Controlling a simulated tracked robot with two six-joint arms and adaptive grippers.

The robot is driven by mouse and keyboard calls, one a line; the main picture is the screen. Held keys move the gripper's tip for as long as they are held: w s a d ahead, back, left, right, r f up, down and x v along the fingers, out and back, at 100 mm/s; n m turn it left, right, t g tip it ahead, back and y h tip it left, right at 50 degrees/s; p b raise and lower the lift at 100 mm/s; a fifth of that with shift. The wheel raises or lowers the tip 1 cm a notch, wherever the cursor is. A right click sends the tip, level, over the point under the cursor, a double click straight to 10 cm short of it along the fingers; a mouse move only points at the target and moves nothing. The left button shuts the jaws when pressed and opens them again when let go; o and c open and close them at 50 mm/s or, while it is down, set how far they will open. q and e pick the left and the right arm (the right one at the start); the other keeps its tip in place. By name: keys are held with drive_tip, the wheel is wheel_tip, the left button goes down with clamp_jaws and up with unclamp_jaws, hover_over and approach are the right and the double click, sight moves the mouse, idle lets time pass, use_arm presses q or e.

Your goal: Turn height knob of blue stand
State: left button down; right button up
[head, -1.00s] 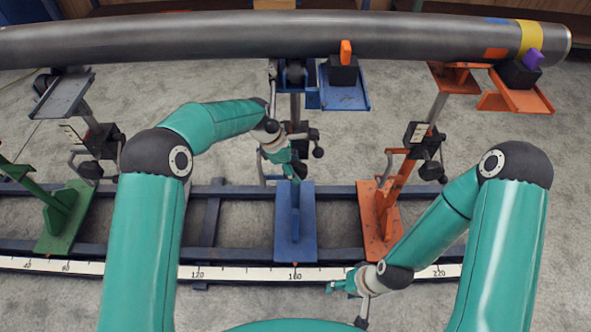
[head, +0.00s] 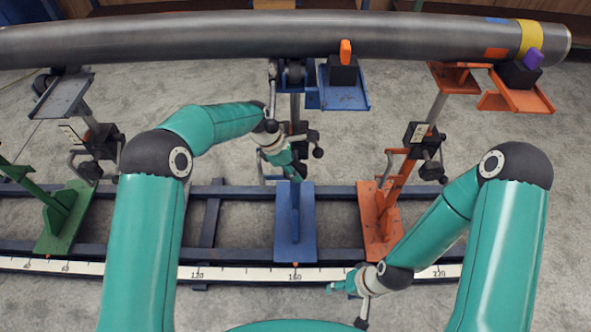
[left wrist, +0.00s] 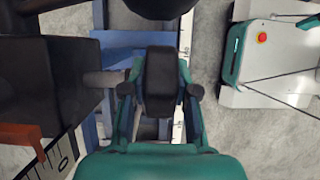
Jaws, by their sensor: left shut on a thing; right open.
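The blue stand (head: 294,230) stands mid-rail in the head view, with its black clamp block and upright post under the pipe. My left gripper (head: 297,172) is at the block, in front of the post. In the left wrist view my left gripper (left wrist: 160,95) is shut on the black height knob (left wrist: 160,75), one finger on each side. A short shaft joins the knob to the dark block at left. In the head view the gripper mostly hides the knob. My right gripper (head: 342,287) is open and empty, low in front of the rail.
The grey pipe (head: 200,38) lies across the top over several stands. An orange stand (head: 380,225) is close on the right, a green stand (head: 62,215) at far left. The ruler (head: 240,273) runs along the front rail. A black ball handle (head: 318,153) sits right of the left gripper.

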use_arm(q)
drive_tip(key=shift+a, duration=0.1)
drive_tip(key=h+b, duration=0.3)
drive_tip(key=h, duration=0.1)
drive_tip(key=shift+w+a+f, duration=0.1)
drive_tip(key=shift+a+f, duration=0.05)
drive_tip(key=shift+f, duration=0.1)
drive_tip(key=shift+r+h+b, duration=0.15)
drive_tip(key=shift+h+b, duration=1.1)
drive_tip(key=shift+h, duration=0.15)
drive_tip(key=c, duration=0.9)
unclamp_jaws()
drive_tip(key=shift+r, duration=0.1)
drive_tip(key=v, duration=1.2)
